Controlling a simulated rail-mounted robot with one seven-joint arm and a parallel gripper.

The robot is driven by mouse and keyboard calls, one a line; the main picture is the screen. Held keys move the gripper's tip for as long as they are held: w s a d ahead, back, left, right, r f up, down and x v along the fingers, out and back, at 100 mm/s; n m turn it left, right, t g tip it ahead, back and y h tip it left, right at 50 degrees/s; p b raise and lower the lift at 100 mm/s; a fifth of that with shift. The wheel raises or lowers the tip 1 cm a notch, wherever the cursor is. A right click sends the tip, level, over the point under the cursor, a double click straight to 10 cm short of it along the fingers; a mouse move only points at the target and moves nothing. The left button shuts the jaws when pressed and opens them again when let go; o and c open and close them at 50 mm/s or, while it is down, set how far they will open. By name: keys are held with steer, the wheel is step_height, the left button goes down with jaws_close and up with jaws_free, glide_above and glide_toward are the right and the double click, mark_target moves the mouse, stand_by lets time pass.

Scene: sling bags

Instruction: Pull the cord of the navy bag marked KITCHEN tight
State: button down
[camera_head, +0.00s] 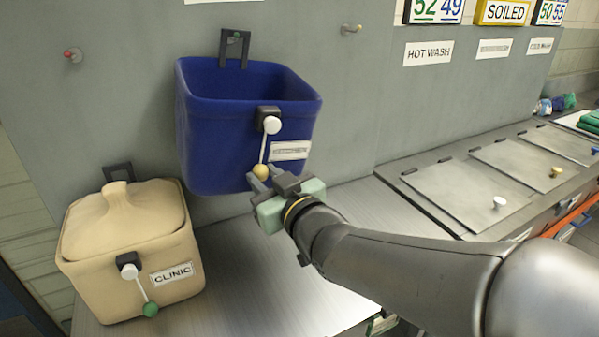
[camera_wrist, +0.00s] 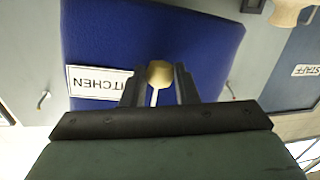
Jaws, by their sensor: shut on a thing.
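The navy bag (camera_head: 222,150) hangs open-topped from a black hook bracket on the grey wall panel. Its label is blurred in the head view, but the wrist view shows the bag (camera_wrist: 150,40) with a label (camera_wrist: 99,82) ending in "ITCHEN", upside down. A pale cord (camera_head: 264,147) runs from a white knob (camera_head: 272,125) down to a yellow ball (camera_head: 260,171). My gripper (camera_head: 262,182) is at the ball, in front of the bag's lower front. In the wrist view the ball (camera_wrist: 160,73) sits between the fingertips, and the jaws are shut on it.
A tan bag (camera_head: 130,240) labelled CLINIC, its top covered, stands lower left with a green ball on its cord. Lidded metal bins (camera_head: 480,180) with knobs are at right. Pegs (camera_head: 73,55) stick out of the wall. The metal surface below is largely clear.

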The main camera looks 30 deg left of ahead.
steer(key=shift+a+f+b, duration=0.25)
steer(key=shift+f+b, duration=0.55)
steer(key=shift+f, duration=0.4)
steer(key=c, duration=1.1)
jaws_free()
steer(key=shift+r, duration=0.1)
steer(key=b+v, duration=0.2)
steer(key=v, duration=1.5)
steer(key=shift+s+d, duration=0.2)
